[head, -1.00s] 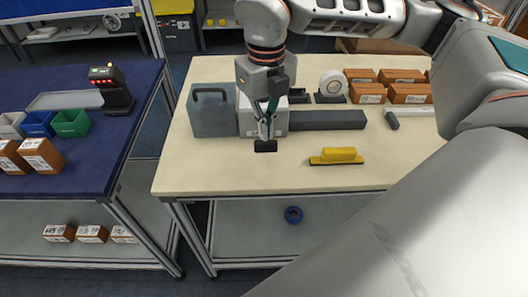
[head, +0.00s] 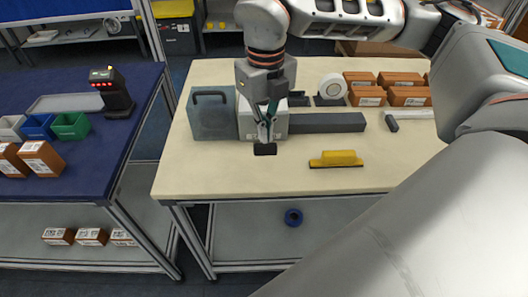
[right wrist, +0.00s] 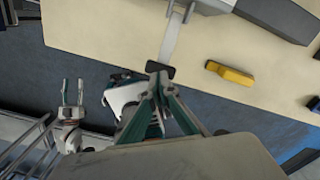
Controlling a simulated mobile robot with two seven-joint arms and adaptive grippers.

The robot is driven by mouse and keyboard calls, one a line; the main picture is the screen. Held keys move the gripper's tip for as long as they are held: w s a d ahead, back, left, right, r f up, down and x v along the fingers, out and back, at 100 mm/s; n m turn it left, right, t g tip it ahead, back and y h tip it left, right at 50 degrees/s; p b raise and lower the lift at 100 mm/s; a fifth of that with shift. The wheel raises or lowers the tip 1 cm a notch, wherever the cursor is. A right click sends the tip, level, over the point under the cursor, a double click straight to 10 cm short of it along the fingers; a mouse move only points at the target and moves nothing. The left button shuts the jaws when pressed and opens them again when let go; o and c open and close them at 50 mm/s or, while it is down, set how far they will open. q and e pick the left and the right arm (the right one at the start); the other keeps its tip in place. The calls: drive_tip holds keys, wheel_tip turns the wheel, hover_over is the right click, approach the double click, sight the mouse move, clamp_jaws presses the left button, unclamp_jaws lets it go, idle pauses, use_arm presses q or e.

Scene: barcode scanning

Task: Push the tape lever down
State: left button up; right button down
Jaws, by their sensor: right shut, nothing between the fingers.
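In the head view, a small black lever end (head: 265,149) lies near the front of the cream table, in front of a white box (head: 250,122). In the right wrist view, the black end (right wrist: 160,67) sits at the tip of a pale strip (right wrist: 172,42) that runs back toward a grey-white body. My right gripper (head: 265,137) points down over the black end, shut and empty. Its tips are at or just above it; I cannot tell whether they touch. My left gripper (right wrist: 72,95) shows in the right wrist view, open and empty, away from the table.
A blue-grey case (head: 212,112) stands left of the white box. A dark grey bar (head: 326,122) lies to its right. A yellow-handled tool (head: 336,158) lies right of my gripper. A white tape roll (head: 333,86) and brown boxes (head: 408,96) stand behind.

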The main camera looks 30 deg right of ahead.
sight(265, 151)
drive_tip(key=shift+w+f+b, duration=0.1)
drive_tip(key=shift+f+b, duration=2)
drive_tip(key=shift+f, duration=1.2)
drive_tip(key=shift+d+f+b, duration=0.1)
drive_tip(key=shift+f+b, duration=0.35)
drive_tip(key=shift+f, duration=0.45)
drive_tip(key=shift+r, duration=0.1)
drive_tip(key=shift+r, duration=0.2)
wheel_tip(265, 151, up, 12)
drive_tip(key=p, duration=0.8)
drive_tip(key=shift+f, duration=0.1)
drive_tip(key=shift+r+p, duration=0.55)
